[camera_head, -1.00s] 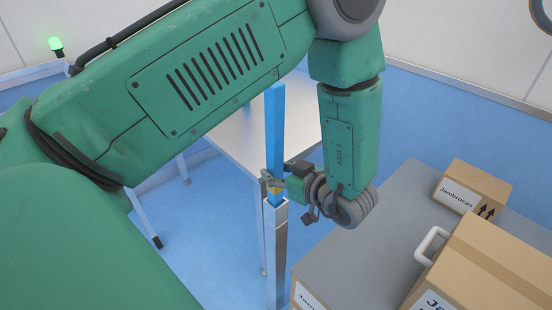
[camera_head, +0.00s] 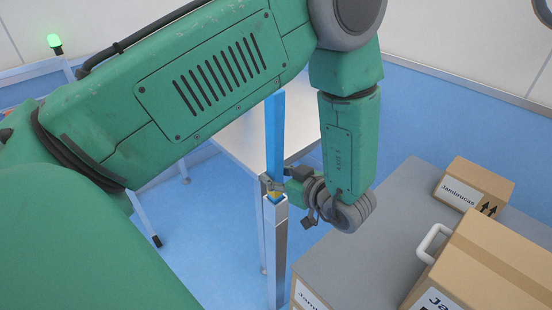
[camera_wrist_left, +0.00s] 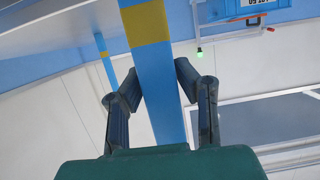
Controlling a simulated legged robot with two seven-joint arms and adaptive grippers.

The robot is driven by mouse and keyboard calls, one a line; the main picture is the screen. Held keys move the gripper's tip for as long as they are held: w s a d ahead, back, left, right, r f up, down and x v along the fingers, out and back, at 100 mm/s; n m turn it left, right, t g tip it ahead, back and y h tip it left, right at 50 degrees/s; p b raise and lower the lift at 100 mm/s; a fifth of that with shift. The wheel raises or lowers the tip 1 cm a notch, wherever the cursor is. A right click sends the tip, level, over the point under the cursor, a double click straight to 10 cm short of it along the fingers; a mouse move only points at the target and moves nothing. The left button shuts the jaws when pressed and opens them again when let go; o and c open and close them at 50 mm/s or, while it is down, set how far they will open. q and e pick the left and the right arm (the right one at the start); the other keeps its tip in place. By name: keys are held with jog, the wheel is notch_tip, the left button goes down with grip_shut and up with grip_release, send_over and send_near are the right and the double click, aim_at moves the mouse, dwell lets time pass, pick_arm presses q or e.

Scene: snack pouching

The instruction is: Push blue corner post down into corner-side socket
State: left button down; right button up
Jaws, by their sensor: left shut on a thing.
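The blue corner post (camera_head: 275,135) stands upright, with its lower end in the open top of a pale metal socket (camera_head: 277,245). My left gripper (camera_head: 274,188) is shut on the post just above the rim. In the left wrist view, the post (camera_wrist_left: 158,85) runs between the two dark fingers of my left gripper (camera_wrist_left: 156,82), with the yellow band (camera_wrist_left: 146,24) beyond them. How deep the post's end sits inside the socket is hidden. My right gripper is not in view.
A pale table (camera_head: 235,140) stands behind the post. A grey surface (camera_head: 350,250) to the right carries cardboard boxes (camera_head: 472,187), one with a white handle. A green lamp (camera_head: 55,43) glows at the back left. Blue floor shows between.

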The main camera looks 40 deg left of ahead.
pick_arm(q)
jog(key=shift+f+b, duration=0.3)
jog(key=shift+f, duration=0.35)
jog(key=c, duration=1.2)
grip_release()
jog(key=shift+o, duration=0.2)
jog(key=v, duration=1.2)
jog(key=shift+d, duration=0.1)
